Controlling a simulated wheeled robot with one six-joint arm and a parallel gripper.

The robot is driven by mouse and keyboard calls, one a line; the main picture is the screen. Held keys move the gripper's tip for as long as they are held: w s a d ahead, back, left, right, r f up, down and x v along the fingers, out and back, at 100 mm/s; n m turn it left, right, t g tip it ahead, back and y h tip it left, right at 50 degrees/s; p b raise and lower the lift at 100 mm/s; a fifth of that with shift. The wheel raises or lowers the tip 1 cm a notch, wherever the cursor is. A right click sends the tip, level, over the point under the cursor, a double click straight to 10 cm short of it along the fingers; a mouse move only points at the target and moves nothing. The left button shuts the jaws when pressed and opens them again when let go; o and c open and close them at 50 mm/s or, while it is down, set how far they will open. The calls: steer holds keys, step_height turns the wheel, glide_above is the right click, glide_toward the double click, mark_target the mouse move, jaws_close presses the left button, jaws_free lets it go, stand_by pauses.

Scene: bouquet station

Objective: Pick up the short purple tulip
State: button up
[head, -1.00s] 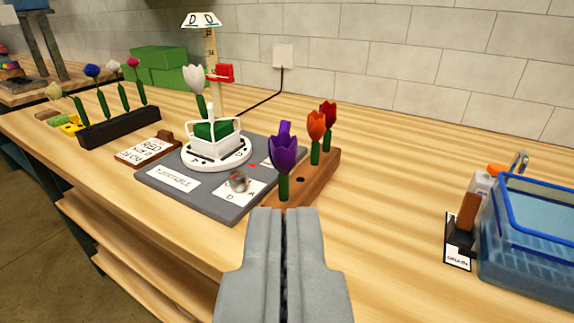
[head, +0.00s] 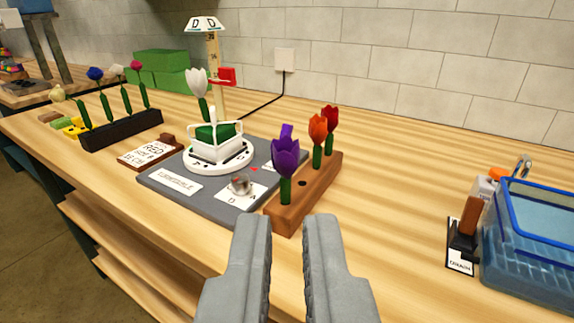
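A purple tulip (head: 285,158) with a short green stem stands upright at the near end of a brown wooden block (head: 290,217). Part of another purple shape (head: 287,130) shows just behind it; I cannot tell what it is. An orange tulip (head: 317,129) and a red tulip (head: 330,118) stand farther back in the same block. My gripper (head: 287,222) is open and empty, with its fingertips in front of the block's near end, apart from the purple tulip.
A grey board (head: 180,184) with a white basket (head: 215,146) on a round white plate lies left of the block. A blue crate (head: 525,265) stands at the right. A black rack (head: 122,130) of flowers is at the far left.

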steer(key=o, duration=0.3)
steer(key=shift+w+r, duration=0.15)
steer(key=shift+w, duration=0.05)
steer(key=o, duration=0.7)
steer(key=shift+w+r+g, duration=0.3)
steer(key=shift+w+g, duration=0.05)
steer(key=shift+w, duration=0.3)
steer(key=shift+w+r+g, duration=0.3)
steer(key=shift+w+g, duration=0.05)
steer(key=shift+w, duration=0.25)
step_height(320, 180, up, 8)
steer(key=f+m+g, duration=0.1)
steer(key=g, duration=1.5)
glide_above(285, 139)
steer(key=f, duration=1.1)
steer(key=shift+s+d, duration=0.25)
steer(key=shift+d, duration=0.1)
steer(key=shift+w+a+f, duration=0.1)
steer(key=shift+f, duration=0.85)
steer(key=shift+w+a+f, duration=0.1)
steer(key=shift+a+f, duration=0.05)
steer(key=shift+f, duration=0.85)
steer(key=shift+w+a+f, duration=0.1)
steer(key=shift+f, duration=0.85)
